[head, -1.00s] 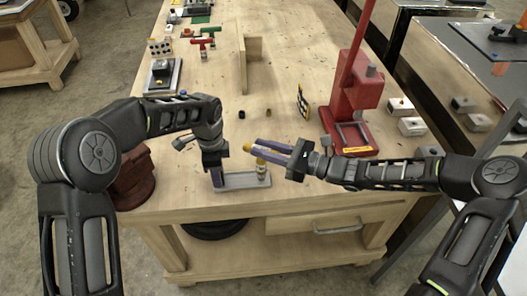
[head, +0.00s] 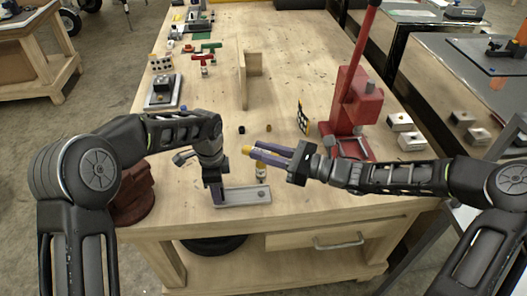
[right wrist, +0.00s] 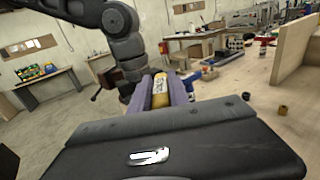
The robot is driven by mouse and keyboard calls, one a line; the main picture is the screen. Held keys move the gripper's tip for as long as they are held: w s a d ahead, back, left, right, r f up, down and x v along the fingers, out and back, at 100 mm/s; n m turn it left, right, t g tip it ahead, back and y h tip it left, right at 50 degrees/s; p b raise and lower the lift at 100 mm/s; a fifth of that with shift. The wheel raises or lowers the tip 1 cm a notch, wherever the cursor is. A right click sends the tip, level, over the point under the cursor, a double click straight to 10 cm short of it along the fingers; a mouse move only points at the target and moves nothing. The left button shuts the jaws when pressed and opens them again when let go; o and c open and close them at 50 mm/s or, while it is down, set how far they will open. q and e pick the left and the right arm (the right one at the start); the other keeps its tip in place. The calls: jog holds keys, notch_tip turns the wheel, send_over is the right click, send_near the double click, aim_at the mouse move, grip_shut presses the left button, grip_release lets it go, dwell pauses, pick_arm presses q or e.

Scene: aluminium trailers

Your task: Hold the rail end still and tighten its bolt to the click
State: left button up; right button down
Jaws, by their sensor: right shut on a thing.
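The rail end (head: 245,196) is a flat grey channel piece lying near the front edge of the workbench. My left gripper (head: 217,196) points down at its left end; whether its jaws are open or closed on it is not clear. My right gripper (head: 250,151) is shut on a yellow cylindrical tool, held level above the bench. The labelled yellow tool (right wrist: 160,92) lies between the purple fingers in the right wrist view.
A red press (head: 350,115) stands to the right and a dark red vise-like block (head: 132,192) at the left front. A wooden upright (head: 243,75) stands behind. Two small caps (head: 242,129) lie mid-bench. Metal blocks (head: 402,122) sit at the right.

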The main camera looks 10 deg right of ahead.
pick_arm(q)
jog(key=o, duration=0.3)
jog(key=shift+o, duration=0.2)
jog(key=shift+r, duration=0.1)
notch_tip(320, 180, up, 12)
jog(key=shift+f, duration=0.1)
dwell(0.7)
